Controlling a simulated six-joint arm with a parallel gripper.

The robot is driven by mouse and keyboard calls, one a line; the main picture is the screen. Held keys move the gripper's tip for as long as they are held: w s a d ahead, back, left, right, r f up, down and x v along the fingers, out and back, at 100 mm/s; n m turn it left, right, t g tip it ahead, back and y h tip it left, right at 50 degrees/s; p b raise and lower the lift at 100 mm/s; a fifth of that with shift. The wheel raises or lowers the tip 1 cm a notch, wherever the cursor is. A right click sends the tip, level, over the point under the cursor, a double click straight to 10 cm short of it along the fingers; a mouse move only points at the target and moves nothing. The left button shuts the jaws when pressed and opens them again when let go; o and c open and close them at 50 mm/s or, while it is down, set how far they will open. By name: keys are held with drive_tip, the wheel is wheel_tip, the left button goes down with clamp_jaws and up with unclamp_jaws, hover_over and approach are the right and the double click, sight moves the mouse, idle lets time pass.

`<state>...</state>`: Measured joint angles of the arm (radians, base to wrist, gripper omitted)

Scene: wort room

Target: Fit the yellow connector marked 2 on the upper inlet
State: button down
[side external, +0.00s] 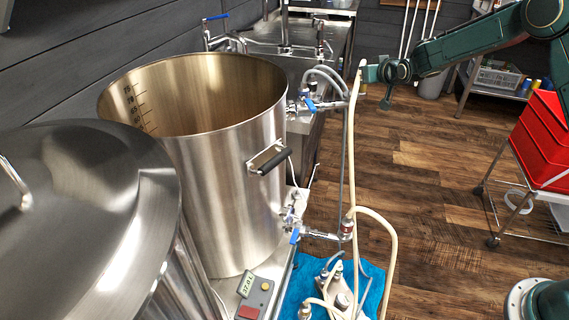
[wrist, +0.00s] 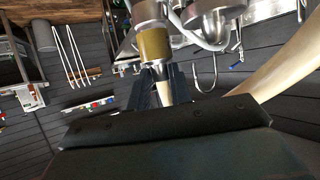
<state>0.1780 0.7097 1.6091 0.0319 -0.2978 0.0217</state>
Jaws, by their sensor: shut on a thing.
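My gripper (side external: 372,73) is at the upper middle of the side view, shut at the top end of an upright cream hose (side external: 351,140). In the wrist view my gripper's dark fingers (wrist: 161,88) close around the end just below a metal connector with a yellow band (wrist: 155,45). Its mark cannot be read. In the side view the connector is too small to make out. The steel kettle (side external: 215,170) has an upper fitting (side external: 304,102) with a blue-handled valve, left of and below my gripper, apart from it. A grey hose is near this fitting.
A lower fitting (side external: 300,235) with a blue valve has a hose joined to it. A pump (side external: 340,300) stands on a blue mat (side external: 300,283). A second lidded vessel (side external: 85,200) is at the left. Red bins (side external: 540,135) are at the right; the wooden floor between is clear.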

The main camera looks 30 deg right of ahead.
drive_tip(key=s+a+r+n+y, duration=0.1)
drive_tip(key=a+r, duration=0.2)
drive_tip(key=r, duration=0.4)
drive_tip(key=s+a+r+y, duration=0.1)
drive_tip(key=s+a+r, duration=0.1)
drive_tip(key=r, duration=0.5)
drive_tip(key=shift+a+n, duration=0.4)
drive_tip(key=shift+a, duration=0.05)
drive_tip(key=shift+f, duration=0.2)
wheel_tip(320, 180, down, 7)
drive_tip(key=shift+f, duration=1.2)
idle(1.3)
drive_tip(key=c, duration=1.2)
unclamp_jaws()
drive_tip(key=shift+s, duration=0.1)
drive_tip(key=shift+s, duration=0.1)
